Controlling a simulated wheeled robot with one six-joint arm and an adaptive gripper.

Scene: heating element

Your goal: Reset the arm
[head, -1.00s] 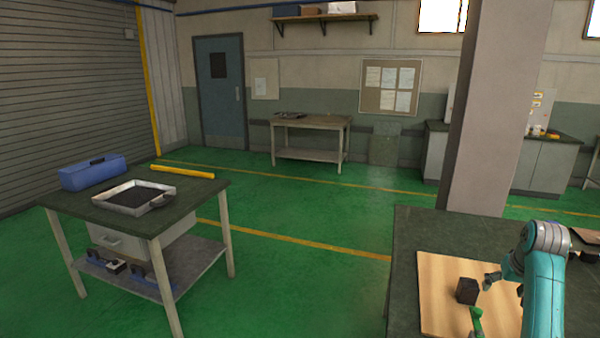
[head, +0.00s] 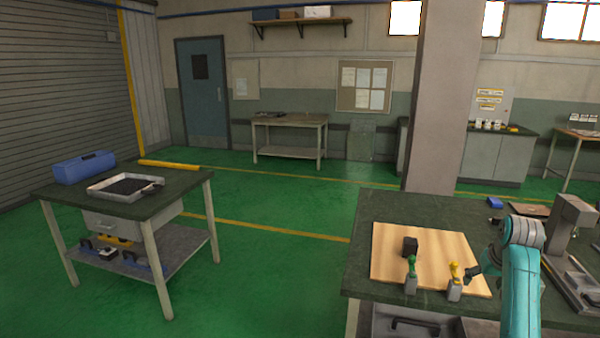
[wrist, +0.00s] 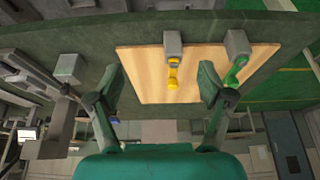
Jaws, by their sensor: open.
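My teal arm reaches up at the right of the head view, and my gripper (head: 472,274) shows there, small and dark, beside a yellow-topped tool. A wooden board (head: 392,270) lies on the dark-topped workbench (head: 355,240). A black block (head: 410,246), a green-topped tool (head: 411,272) and the yellow-topped tool (head: 454,280) stand on or by it. The yellow-topped tool (wrist: 173,70) and green-topped tool (wrist: 236,72) also show in the wrist view.
A grey stand (head: 573,225) is right of my arm on the bench. A small blue item (head: 495,203) lies at the back. A second table (head: 60,193) at left holds a blue toolbox (head: 84,167) and a metal tray (head: 125,187). Green floor between the tables is clear.

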